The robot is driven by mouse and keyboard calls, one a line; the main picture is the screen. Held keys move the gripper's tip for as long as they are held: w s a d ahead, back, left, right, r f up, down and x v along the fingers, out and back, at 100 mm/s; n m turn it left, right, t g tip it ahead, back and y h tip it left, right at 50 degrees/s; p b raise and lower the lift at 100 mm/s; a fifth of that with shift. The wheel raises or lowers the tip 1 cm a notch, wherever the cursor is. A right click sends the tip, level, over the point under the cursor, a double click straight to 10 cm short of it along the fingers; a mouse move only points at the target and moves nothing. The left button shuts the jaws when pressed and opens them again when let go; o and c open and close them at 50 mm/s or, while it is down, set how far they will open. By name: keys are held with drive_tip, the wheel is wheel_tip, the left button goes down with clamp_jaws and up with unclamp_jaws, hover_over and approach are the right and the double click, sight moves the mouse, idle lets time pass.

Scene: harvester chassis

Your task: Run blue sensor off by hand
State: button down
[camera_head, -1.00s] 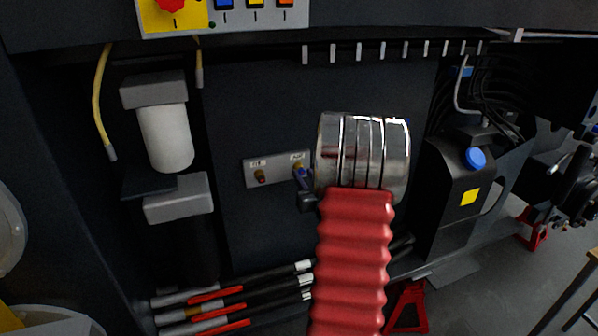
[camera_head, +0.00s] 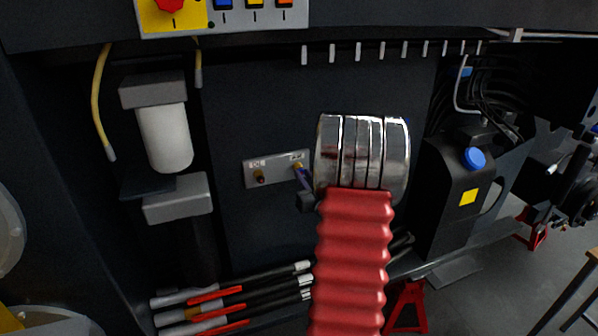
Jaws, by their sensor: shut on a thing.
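The blue sensor (camera_head: 303,178) is a small blue-violet part at the right-hand port of a pale label plate (camera_head: 250,174) on the dark panel. It tilts down and to the right from the brass fitting (camera_head: 297,166). My gripper (camera_head: 307,198) shows only as a dark jaw part at its lower end, shut on the sensor. My chrome wrist and red bellows hide the rest of the gripper. The sensor's inner end still meets the fitting, as far as I can see; whether the thread is engaged cannot be told.
A white filter (camera_head: 166,138) is further left. Hoses with red sleeves (camera_head: 215,306) run below. A black tank with a blue cap (camera_head: 474,158) stands at right.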

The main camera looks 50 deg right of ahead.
drive_tip(key=shift+s, duration=0.15)
drive_tip(key=n, duration=0.2)
drive_tip(key=shift+s+f+n, duration=0.1)
drive_tip(key=shift+n, duration=0.2)
drive_tip(key=n, duration=0.3)
drive_tip(key=shift+n, duration=0.3)
drive_tip(key=n, duration=1.2)
drive_tip(key=shift+s+f+n, duration=0.1)
drive_tip(key=shift+s+n, duration=0.05)
drive_tip(key=shift+n, duration=0.25)
drive_tip(key=n, duration=0.6)
drive_tip(key=shift+a, duration=0.1)
drive_tip(key=c, duration=1.6)
unclamp_jaws()
drive_tip(key=shift+r, duration=0.2)
drive_tip(key=shift+c, duration=1.1)
